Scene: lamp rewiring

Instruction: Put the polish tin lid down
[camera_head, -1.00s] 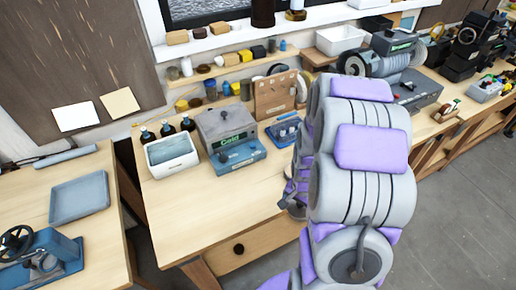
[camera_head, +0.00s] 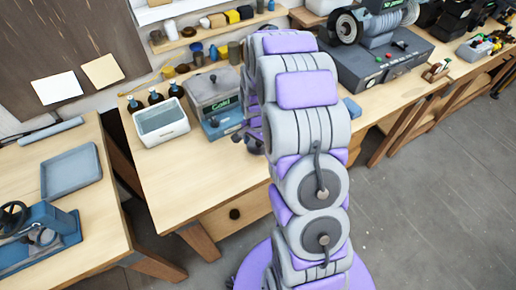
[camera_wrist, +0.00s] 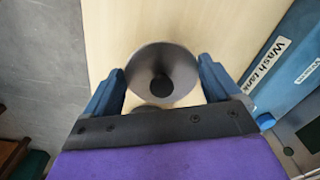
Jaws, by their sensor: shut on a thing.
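The polish tin lid (camera_wrist: 165,60) is a round grey disc with a dark knob at its centre. In the wrist view it sits between the two blue fingers of my gripper (camera_wrist: 163,72), which is shut on it. Pale wooden bench top shows beyond it; I cannot tell whether the lid touches the wood. A dark round edge (camera_wrist: 148,108) shows just below the lid, mostly hidden, and may be a shadow. In the head view my arm hides the lid and most of the gripper.
A blue box labelled "Wash tank" (camera_wrist: 275,55) stands right of the lid in the wrist view. A white tub (camera_head: 161,125), dark bottles (camera_head: 155,97) and a grey "Cold" box (camera_head: 213,90) stand on the bench. The bench front (camera_head: 205,175) is clear. Grey floor lies beyond its edge.

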